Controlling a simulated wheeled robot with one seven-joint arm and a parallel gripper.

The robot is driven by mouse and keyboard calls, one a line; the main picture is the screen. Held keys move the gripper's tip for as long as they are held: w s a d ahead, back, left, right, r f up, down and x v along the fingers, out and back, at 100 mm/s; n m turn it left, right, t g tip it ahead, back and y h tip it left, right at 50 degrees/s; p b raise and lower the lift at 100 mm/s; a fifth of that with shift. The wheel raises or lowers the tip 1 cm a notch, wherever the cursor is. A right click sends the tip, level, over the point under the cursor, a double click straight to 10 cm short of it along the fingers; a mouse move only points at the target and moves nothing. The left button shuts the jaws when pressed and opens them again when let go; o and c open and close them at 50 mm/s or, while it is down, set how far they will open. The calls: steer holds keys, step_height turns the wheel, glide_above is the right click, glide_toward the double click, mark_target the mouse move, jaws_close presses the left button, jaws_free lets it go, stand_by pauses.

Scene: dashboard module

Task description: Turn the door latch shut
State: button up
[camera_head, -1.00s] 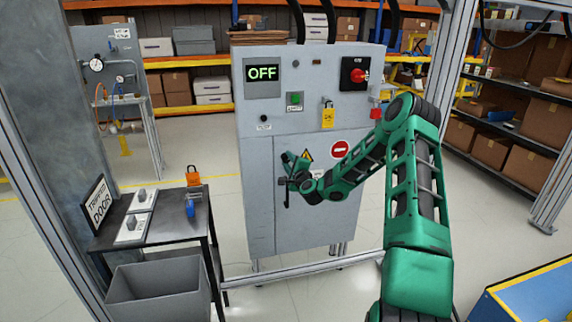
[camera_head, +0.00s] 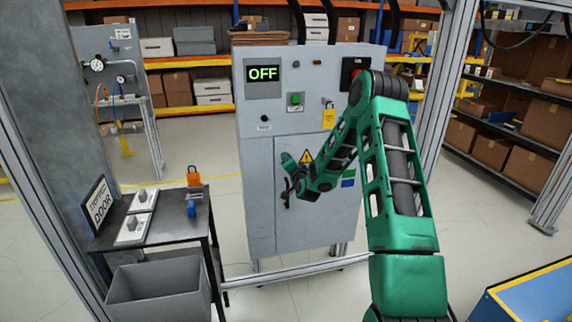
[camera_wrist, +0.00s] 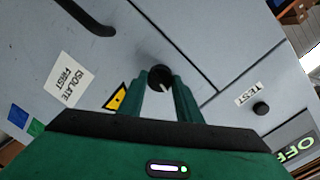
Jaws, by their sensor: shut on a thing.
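The door latch is a small round black knob (camera_wrist: 160,74) with a pale pointer mark, on the grey cabinet door (camera_head: 318,222). In the wrist view it sits between the tips of my gripper's two green fingers (camera_wrist: 160,88), and my gripper is shut on it. In the head view my gripper (camera_head: 289,166) is at the door's upper left part and hides the knob. A black door handle (camera_head: 286,199) is just below my gripper; it also shows at the top of the wrist view (camera_wrist: 87,17).
The panel above the door holds a lit OFF display (camera_head: 262,74), a green button (camera_head: 295,99) and a yellow tag (camera_head: 329,118). A small black table (camera_head: 165,222) with switches and padlocks stands left, above a grey bin (camera_head: 160,290). A rail (camera_head: 300,268) crosses before the cabinet.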

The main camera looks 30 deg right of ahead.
steer(key=shift+a+f+n, duration=0.25)
steer(key=shift+n, duration=0.75)
steer(key=o, duration=0.9)
steer(key=shift+o, duration=0.7)
steer(key=shift+d, duration=0.1)
steer(key=shift+r, duration=0.1)
steer(key=f+v, duration=0.1)
steer(key=v, duration=0.9)
steer(key=shift+s+a+r, duration=0.2)
steer(key=shift+a+r, duration=0.1)
steer(key=shift+r, duration=0.2)
